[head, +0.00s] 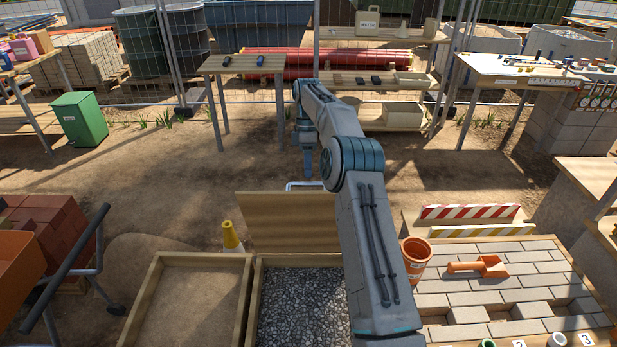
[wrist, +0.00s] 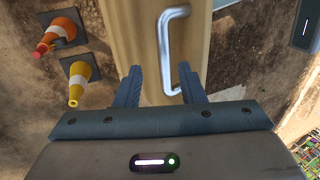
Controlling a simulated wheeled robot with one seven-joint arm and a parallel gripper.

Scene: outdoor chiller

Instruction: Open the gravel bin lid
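The gravel bin (head: 254,305) is at the bottom centre of the head view, with dark grey gravel (head: 300,305) exposed inside. Its wooden lid (head: 285,222) stands raised at the bin's far side. A metal handle (head: 290,185) shows at the lid's top edge; the wrist view shows this handle (wrist: 165,50) on the wooden lid (wrist: 135,40). My gripper (head: 308,172) is by the handle, on the lid's far side. In the wrist view my gripper (wrist: 160,75) has its fingers spread apart, with the handle's lower end between them and no visible grip. My arm hides part of the bin's right side.
A sand-coloured bin (head: 153,300) adjoins on the left. A traffic cone (head: 232,238) stands behind it; the wrist view shows two cones (wrist: 78,80). An orange bucket (head: 416,255) and paving table (head: 590,295) are right. Open dirt ground lies behind.

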